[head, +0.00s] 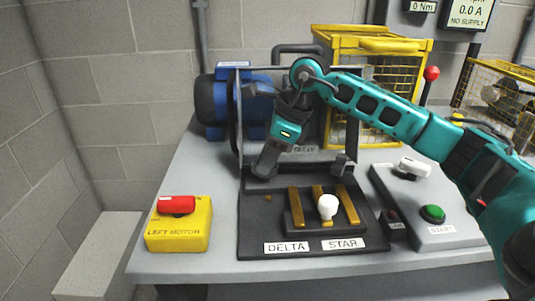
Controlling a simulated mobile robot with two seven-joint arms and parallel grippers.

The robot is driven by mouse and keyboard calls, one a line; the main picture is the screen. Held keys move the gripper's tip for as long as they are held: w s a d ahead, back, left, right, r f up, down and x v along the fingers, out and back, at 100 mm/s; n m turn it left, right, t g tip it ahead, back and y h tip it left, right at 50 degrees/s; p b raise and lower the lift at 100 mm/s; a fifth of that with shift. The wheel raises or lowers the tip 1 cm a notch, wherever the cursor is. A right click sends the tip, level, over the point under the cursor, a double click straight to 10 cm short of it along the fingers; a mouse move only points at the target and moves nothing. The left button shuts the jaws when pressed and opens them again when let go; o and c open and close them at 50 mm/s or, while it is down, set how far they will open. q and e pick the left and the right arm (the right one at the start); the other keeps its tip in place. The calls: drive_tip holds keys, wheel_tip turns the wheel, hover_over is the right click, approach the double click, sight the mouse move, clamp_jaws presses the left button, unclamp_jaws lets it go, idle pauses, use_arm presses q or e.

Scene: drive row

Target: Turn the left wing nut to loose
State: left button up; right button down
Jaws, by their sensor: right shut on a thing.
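My right gripper (263,172) reaches in from the right and points down at the left side of the dark drive base (255,225), in front of the blue motor (209,103). It is shut on the left wing nut, which its fingers hide almost fully, so I cannot tell which way the nut is turned. A dark fitting, likely the right wing nut (343,166), stands free to the right. My left gripper is not in view.
The yellow LEFT MOTOR box (179,233) with a red handle stands at the left. A white-knobbed DELTA/STAR selector (328,206) sits in front. A green START button (432,213) is on the right. Yellow mesh guards (375,105) stand behind.

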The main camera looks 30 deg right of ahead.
drive_tip(key=shift+n, duration=0.6)
drive_tip(key=shift+n+g, duration=0.3)
drive_tip(key=c, duration=0.9)
unclamp_jaws()
drive_tip(key=p+v, duration=0.3)
drive_tip(key=v, duration=1)
drive_tip(key=shift+d, duration=0.15)
